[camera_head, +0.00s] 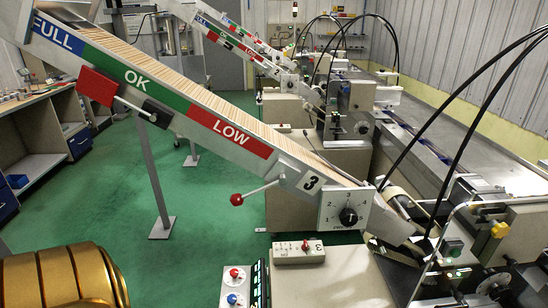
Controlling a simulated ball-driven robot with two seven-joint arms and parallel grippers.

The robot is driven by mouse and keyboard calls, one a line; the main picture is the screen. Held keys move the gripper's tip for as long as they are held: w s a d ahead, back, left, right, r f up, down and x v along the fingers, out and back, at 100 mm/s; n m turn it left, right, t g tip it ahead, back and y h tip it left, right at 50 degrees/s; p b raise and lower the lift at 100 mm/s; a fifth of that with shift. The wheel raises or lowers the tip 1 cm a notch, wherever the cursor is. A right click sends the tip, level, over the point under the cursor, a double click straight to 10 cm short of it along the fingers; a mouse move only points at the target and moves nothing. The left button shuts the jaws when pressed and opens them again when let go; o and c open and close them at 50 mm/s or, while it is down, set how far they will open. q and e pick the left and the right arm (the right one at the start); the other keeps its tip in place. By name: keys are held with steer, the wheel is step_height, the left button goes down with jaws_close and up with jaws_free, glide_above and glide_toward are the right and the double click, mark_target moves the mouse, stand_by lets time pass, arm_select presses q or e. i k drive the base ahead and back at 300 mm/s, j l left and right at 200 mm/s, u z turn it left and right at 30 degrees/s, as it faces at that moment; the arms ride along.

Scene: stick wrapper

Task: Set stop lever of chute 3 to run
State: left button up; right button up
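Chute 3 (235,128) slopes down from the upper left to the right, filled with a row of thin sticks. Its side carries FULL, OK and LOW bands and a "3" near the low end. A lever with a red ball knob (237,199) sticks out to the lower left from the chute's side near the "3", its thin rod slightly tilted. I cannot read any stop or run marking by it. A dial box (345,209) with a black knob sits just right of it. Neither gripper is in view.
A red block (97,86) and a black block (157,113) sit higher on the chute. A control panel (235,285) with red and blue knobs is below. A support post (155,180) stands on green floor. Black cables arch at right. More chutes stand behind.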

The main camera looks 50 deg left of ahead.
mark_target(236, 200)
steer(key=u, duration=1.55)
